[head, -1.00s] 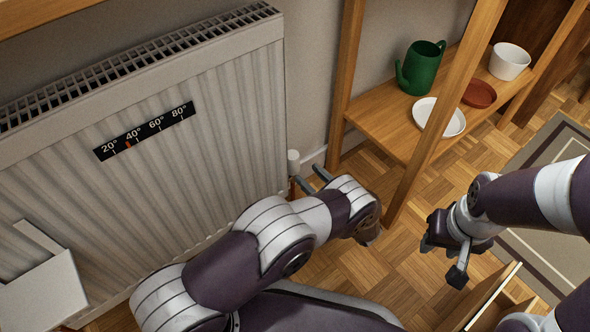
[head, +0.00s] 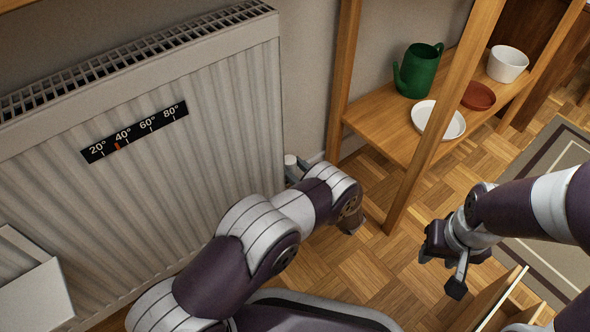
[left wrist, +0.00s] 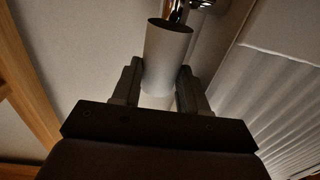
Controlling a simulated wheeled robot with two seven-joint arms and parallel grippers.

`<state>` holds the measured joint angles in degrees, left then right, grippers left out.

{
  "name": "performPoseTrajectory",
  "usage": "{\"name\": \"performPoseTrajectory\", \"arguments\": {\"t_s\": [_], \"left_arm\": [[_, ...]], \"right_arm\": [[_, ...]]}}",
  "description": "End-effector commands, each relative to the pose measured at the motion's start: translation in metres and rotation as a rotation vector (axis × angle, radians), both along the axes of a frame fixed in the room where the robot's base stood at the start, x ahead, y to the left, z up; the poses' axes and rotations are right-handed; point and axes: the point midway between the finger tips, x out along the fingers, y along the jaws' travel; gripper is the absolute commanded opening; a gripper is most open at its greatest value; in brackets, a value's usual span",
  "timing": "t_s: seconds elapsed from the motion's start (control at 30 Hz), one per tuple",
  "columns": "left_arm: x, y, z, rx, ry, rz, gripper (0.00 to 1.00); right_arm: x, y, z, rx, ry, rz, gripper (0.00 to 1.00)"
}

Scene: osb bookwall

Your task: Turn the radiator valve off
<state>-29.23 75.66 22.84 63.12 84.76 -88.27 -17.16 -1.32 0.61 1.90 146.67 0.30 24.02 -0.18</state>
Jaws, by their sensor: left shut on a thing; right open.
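The radiator valve is a white cylindrical knob (head: 291,161) at the lower right corner of the white radiator (head: 215,120). In the left wrist view the valve knob (left wrist: 166,58) sits between the two fingers, with a shiny metal fitting beyond it. My left gripper (left wrist: 158,88) is shut on the knob; in the head view its fingers (head: 300,170) are at the knob, partly hidden by my arm. My right gripper (head: 447,270) is open and empty, over the floor right of the shelf post. A black temperature strip (head: 135,132) on the radiator has a red mark near 40°.
A wooden shelf (head: 385,135) stands right of the valve, holding a green watering can (head: 418,72), a white plate (head: 430,117), a reddish dish (head: 479,97) and a white pot (head: 507,64). Its post (head: 425,150) rises between my arms. A rug (head: 560,150) lies at right.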

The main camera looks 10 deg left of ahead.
Motion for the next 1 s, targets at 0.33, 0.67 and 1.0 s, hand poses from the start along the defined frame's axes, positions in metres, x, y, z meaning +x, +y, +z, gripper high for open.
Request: {"name": "performPoseTrajectory", "arguments": {"t_s": [0.33,0.67,1.0], "left_arm": [[0.005,-0.003,-0.009,-0.003,-0.005,0.190,0.13],[0.009,-0.004,-0.003,-0.003,-0.002,0.412,0.13],[0.011,-0.004,-0.001,-0.002,0.000,0.533,0.13]], "right_arm": [[0.000,0.000,-0.045,0.000,0.000,0.000,0.43],[0.000,0.000,-0.068,0.000,0.000,0.000,0.43],[0.000,0.000,-0.068,0.000,0.000,0.000,0.43]]}}
